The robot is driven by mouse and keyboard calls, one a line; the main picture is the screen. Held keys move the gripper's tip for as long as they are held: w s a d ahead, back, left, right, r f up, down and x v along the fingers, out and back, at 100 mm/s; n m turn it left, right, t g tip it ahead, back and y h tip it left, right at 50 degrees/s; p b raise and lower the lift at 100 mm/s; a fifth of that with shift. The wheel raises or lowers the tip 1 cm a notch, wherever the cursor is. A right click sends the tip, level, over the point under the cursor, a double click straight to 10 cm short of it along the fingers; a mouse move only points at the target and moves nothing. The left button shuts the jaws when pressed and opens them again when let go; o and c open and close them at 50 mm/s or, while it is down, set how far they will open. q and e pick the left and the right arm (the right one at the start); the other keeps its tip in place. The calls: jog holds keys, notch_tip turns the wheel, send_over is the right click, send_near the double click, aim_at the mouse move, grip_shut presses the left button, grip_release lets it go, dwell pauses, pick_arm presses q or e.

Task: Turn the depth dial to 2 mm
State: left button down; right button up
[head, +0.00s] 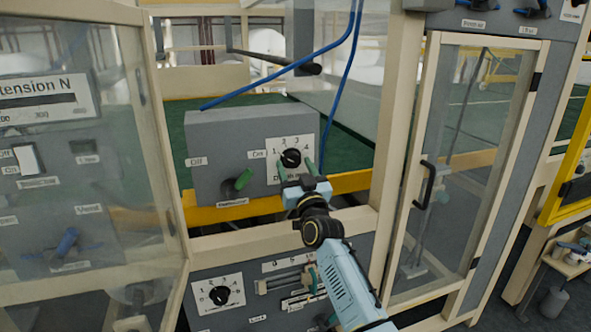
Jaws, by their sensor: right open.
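The depth dial (291,158) is a black knob on a white plate with the numbers 1 to 4, on the front of a grey box (222,133). The plate's lower label is partly hidden by my gripper, and I cannot tell clearly which number the knob points at. My right gripper (295,169) is in front of the dial's lower part. Its two green fingers are apart, one on each side below the knob, with nothing held. I cannot tell whether they touch the plate. My left gripper is not in view.
A second numbered dial (220,295) is on the lower panel. Wooden posts and a glass door with a black handle (425,185) stand to the right. Blue cables (345,85) hang above the box.

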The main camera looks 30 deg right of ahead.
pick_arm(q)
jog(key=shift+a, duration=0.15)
pick_arm(e)
jog(key=c, duration=1)
jog(key=shift+w+r+m+h+p, duration=0.1)
jog(key=shift+m+h+p, duration=0.4)
jog(key=shift+m, duration=0.3)
jog(key=shift+a+m+g+h+p, duration=0.15)
jog(key=shift+m+g+h+p, duration=0.15)
jog(key=shift+m+h+p, duration=0.45)
jog(key=m+g+p, duration=0.1)
jog(key=m, duration=0.2)
jog(key=shift+a+r+m+h+p, duration=0.1)
jog(key=shift+m+h+p, duration=0.25)
jog(key=shift+p, duration=0.05)
jog(key=shift+m+g+h+p, duration=0.3)
jog(key=shift+m+h+p, duration=0.25)
jog(key=shift+m, duration=0.45)
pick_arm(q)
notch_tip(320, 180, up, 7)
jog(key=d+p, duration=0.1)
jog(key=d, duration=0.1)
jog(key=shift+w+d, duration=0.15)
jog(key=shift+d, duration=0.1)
pick_arm(e)
jog(key=shift+a+m+g+h, duration=0.1)
jog(key=shift+m+g+h, duration=0.35)
jog(key=shift+m, duration=0.85)
pick_arm(q)
jog(key=shift+p, duration=0.3)
